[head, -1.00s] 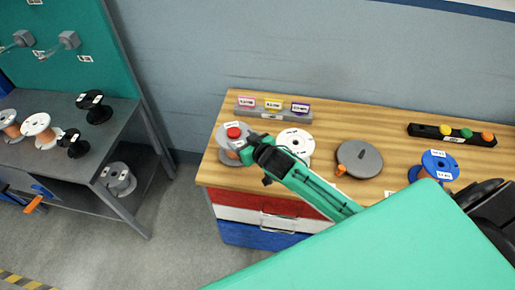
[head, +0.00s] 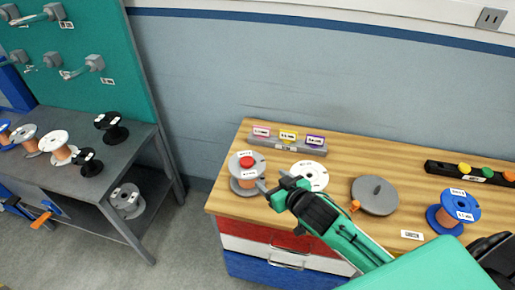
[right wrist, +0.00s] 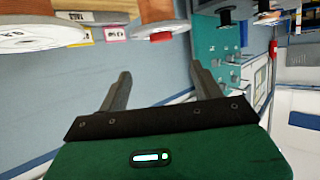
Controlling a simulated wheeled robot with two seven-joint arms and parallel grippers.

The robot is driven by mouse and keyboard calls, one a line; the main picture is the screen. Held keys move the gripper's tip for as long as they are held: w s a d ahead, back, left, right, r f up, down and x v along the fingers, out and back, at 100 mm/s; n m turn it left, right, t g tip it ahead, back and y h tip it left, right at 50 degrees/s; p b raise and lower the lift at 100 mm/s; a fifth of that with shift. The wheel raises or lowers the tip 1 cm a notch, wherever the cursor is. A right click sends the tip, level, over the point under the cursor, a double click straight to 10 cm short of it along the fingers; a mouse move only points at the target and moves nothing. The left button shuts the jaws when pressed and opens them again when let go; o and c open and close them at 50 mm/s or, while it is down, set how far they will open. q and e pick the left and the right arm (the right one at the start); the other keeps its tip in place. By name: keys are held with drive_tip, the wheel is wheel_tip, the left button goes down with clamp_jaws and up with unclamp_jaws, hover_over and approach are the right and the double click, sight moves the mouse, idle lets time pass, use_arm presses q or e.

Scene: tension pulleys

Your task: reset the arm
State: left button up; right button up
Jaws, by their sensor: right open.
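My right gripper (head: 272,184) is over the wooden worktop, just right of a grey spool with copper wire and a red knob on top (head: 247,172). In the right wrist view its two fingers (right wrist: 162,90) are spread wide with nothing between them. The green and black right arm reaches in from the lower right. I cannot tell whether a fingertip touches the spool. A white spool (head: 312,176) sits right behind the gripper, partly hidden. My left gripper is not in view.
On the worktop (head: 225,203) are a label rack (head: 285,145), a grey disc with an orange part (head: 375,194), a blue spool (head: 458,207) and a black strip with coloured knobs (head: 470,172). A grey shelf with several spools stands left, below a green pegboard (head: 95,30).

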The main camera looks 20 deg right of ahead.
drive_tip(key=s+f+g+h, duration=0.1)
drive_tip(key=s+f+g, duration=0.35)
drive_tip(key=s, duration=0.75)
drive_tip(key=s+f+g+h, duration=0.1)
drive_tip(key=s+f+g, duration=0.35)
drive_tip(key=s, duration=0.75)
wheel_tip(320, 180, down, 29)
drive_tip(key=g, duration=0.2)
drive_tip(key=s+d+f, duration=0.2)
drive_tip(key=s+f, duration=0.7)
drive_tip(key=f, duration=0.1)
drive_tip(key=s+d+f+g, duration=0.1)
drive_tip(key=s+d+f, duration=0.1)
drive_tip(key=s+f, duration=0.8)
drive_tip(key=shift+s+f+h, duration=0.15)
drive_tip(key=shift+s+h, duration=0.15)
